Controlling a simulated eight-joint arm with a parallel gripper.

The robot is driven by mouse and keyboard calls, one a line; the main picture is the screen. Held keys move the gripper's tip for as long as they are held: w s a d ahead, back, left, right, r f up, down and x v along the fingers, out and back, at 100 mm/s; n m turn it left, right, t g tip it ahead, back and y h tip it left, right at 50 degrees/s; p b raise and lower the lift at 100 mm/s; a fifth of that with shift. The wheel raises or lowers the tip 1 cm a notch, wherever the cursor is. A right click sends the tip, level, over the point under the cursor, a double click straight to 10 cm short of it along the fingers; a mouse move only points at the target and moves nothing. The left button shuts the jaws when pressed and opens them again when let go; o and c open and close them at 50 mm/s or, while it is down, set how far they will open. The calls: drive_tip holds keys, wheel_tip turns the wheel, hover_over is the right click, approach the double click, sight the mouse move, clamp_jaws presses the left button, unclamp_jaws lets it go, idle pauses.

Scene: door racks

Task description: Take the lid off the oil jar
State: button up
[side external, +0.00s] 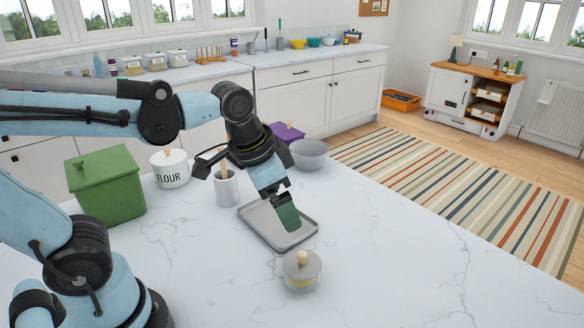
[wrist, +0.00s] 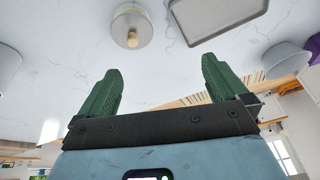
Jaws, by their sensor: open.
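A small round jar (side external: 300,283) stands on the marble counter in front of the grey tray. I see no label on it, but it is probably the oil jar. Its grey lid (side external: 294,269) with a light wooden knob sits on top. In the wrist view the lidded jar (wrist: 131,30) shows at the top, left of centre. My gripper (side external: 288,216) points down above the tray, behind the jar and apart from it. Its two green fingers are spread with nothing between them, as the wrist view also shows (wrist: 160,66).
The grey tray (side external: 248,220) is empty. A white utensil pot (side external: 227,190), a FLOUR canister (side external: 171,172), a green lidded box (side external: 112,200), a grey bowl (side external: 309,156) and a purple box (side external: 287,133) stand around behind. The counter right of the jar is clear.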

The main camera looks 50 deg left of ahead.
sight(302, 254)
drive_tip(key=w+d+m+g, duration=0.1)
drive_tip(key=d+m+g, duration=0.3)
drive_tip(key=d+m, duration=0.1)
drive_tip(key=shift+w+a+f, duration=0.1)
drive_tip(key=shift+f, duration=1.8)
drive_tip(key=shift+w+a+f, duration=0.1)
drive_tip(key=shift+w+f, duration=0.05)
drive_tip(key=shift+f, duration=1.7)
drive_tip(key=shift+w+a+f, duration=0.1)
drive_tip(key=shift+f, duration=1.8)
drive_tip(key=c, duration=0.9)
